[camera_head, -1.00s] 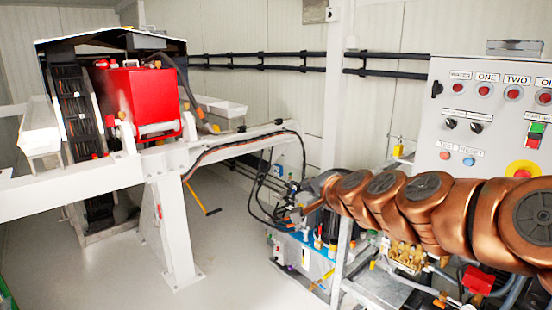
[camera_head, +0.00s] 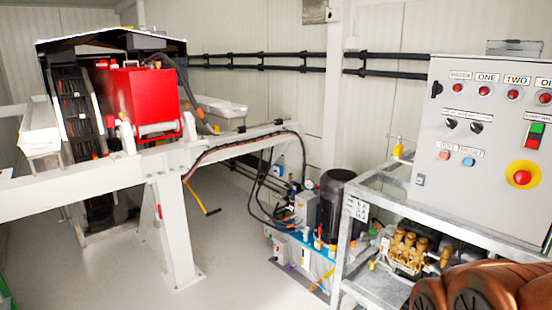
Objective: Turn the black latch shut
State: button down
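A small black latch (camera_head: 437,89) sits at the upper left edge of the grey control panel (camera_head: 465,195). It is too small to tell clearly whether it stands open or shut. Two black knobs (camera_head: 451,124) are lower on the same panel face. My gripper is out of view. Only my copper-coloured arm links show at the bottom right corner, below the panel and in front of the frame.
A grey metal frame (camera_head: 418,213) stands beneath the panel and holds a brass pump (camera_head: 407,250). A black motor (camera_head: 335,205) and blue tank (camera_head: 303,262) stand left of it. A red box (camera_head: 140,100) sits on a white beam. The floor between is clear.

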aim_at(436, 84)
jog(key=z, duration=0.3)
jog(key=k, duration=0.4)
jog(key=z, duration=1.5)
jog(key=i, duration=0.75)
jog(key=u, duration=0.95)
jog(key=i, duration=0.65)
jog(key=u, duration=0.45)
jog(key=k, duration=0.3)
jog(key=u, duration=1.75)
